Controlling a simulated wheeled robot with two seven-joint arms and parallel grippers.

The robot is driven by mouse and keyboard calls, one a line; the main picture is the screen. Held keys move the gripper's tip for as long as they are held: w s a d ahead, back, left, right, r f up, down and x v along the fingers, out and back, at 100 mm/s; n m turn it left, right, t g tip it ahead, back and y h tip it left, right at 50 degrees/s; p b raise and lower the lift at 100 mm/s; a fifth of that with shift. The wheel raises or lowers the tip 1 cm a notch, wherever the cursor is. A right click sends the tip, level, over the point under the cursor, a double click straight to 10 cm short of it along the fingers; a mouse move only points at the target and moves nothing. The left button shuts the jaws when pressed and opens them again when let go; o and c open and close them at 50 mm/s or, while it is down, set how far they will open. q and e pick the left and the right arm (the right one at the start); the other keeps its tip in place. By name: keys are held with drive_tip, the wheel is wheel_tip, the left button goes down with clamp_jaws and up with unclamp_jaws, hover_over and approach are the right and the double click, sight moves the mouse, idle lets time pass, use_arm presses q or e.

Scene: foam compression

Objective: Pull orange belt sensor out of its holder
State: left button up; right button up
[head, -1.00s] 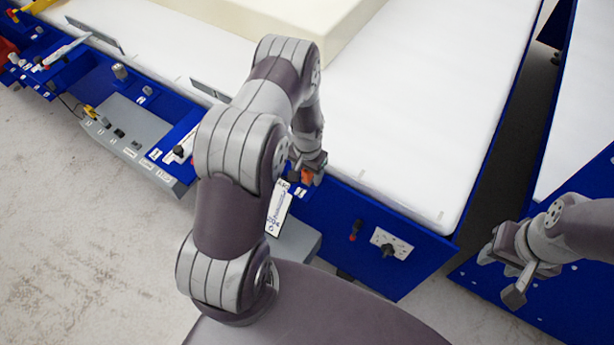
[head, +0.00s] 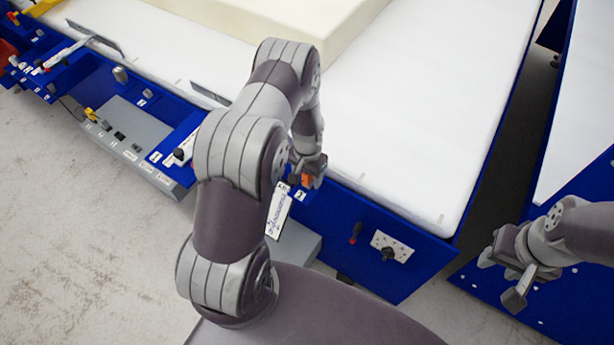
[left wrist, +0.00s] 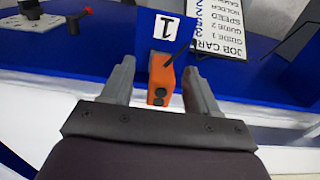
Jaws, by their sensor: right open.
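The orange belt sensor (left wrist: 160,80) shows between the two fingers of my left gripper (left wrist: 160,92) in the left wrist view. A narrow gap shows on each side of it, so the gripper looks open around it. A dark, thin piece sticks out at its upper right. A label plate marked 1 (left wrist: 165,35) is behind it; how the holder grips the sensor is hidden. In the head view my left gripper (head: 311,172) is at the blue bench's front edge, with the orange sensor (head: 306,180) partly visible. My right gripper (head: 507,278) is open and empty at the right.
A cream foam block (head: 290,20) lies on the white top (head: 430,110). A second bench stands at right.

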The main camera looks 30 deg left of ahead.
use_arm(q)
clamp_jaws()
drive_tip(key=shift+r+p, duration=2.35)
drive_tip(key=shift+r, duration=0.65)
